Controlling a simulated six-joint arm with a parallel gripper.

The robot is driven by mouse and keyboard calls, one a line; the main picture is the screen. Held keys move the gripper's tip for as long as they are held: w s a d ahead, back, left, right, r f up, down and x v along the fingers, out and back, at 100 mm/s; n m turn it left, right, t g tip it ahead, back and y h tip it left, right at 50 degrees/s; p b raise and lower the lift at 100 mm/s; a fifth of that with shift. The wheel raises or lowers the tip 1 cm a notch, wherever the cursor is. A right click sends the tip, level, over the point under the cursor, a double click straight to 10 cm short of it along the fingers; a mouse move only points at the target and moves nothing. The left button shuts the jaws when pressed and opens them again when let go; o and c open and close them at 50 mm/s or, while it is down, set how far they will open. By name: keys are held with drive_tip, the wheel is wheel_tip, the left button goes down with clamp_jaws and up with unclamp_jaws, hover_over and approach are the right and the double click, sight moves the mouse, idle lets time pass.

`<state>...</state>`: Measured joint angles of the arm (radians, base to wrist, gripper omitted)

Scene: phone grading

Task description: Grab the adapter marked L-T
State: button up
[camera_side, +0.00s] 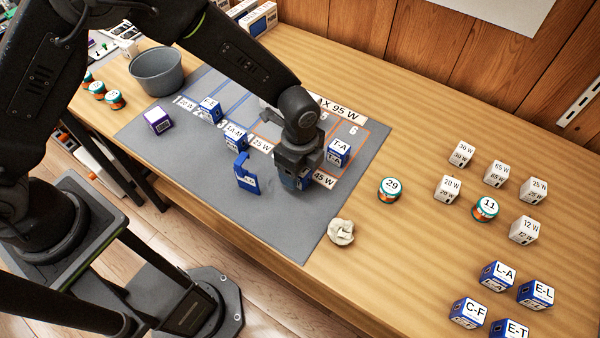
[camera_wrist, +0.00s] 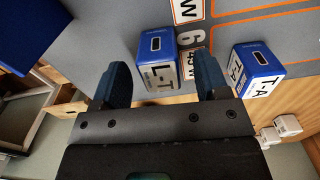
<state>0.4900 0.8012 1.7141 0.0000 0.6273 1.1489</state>
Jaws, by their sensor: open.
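The adapter marked L-T (camera_wrist: 157,72) is a blue and white block with a dark slot in its top. In the wrist view it shows between my two fingers, with a gap on each side. My gripper (camera_wrist: 162,78) is open and empty. In the side view my gripper (camera_side: 294,162) is low over the grey mat (camera_side: 205,165), and a mostly hidden blue block (camera_side: 304,183) shows beneath it. The adapter marked T-A (camera_side: 340,148) stands just right of my gripper; it also shows right of my fingers in the wrist view (camera_wrist: 258,70).
A blue upright piece (camera_side: 246,178) stands close left of my gripper. Other blue adapters (camera_side: 235,136) stand further left on the mat. A crumpled paper ball (camera_side: 341,232) lies by the mat's corner. Labelled cubes (camera_side: 447,190) and tins (camera_side: 390,189) stand on the right.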

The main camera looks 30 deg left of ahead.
drive_tip(key=shift+f, duration=1.4)
drive_tip(key=shift+c, duration=0.4)
drive_tip(key=c, duration=0.9)
